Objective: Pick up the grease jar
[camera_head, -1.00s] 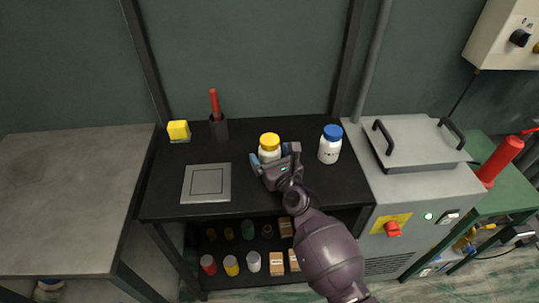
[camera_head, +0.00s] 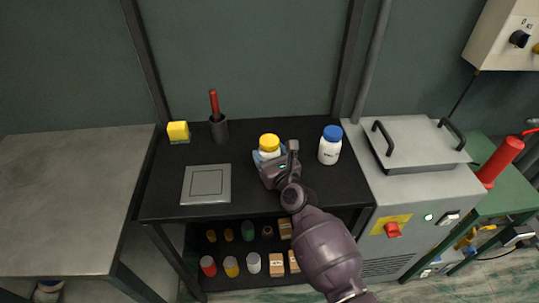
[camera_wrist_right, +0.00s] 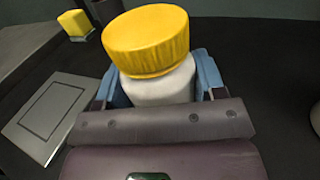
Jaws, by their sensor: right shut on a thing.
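A white jar with a yellow lid (camera_head: 269,143) stands upright on the black table. It fills the upper middle of the right wrist view (camera_wrist_right: 147,45). My right gripper (camera_head: 268,157) is shut on this jar, with its blue-padded fingers on either side of the white body below the lid. The gripper hides the jar's lower part, and no label on it shows. A white jar with a blue lid (camera_head: 330,145) stands apart to the right, with dark print on it. My left gripper is not in view.
A grey square plate (camera_head: 190,199) lies left of my right gripper. A yellow block (camera_head: 178,131) and a dark cup (camera_head: 219,131) with a red-handled tool stand behind. A grey machine (camera_head: 432,205) adjoins the table's right side. Several jars and boxes fill the lower shelf.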

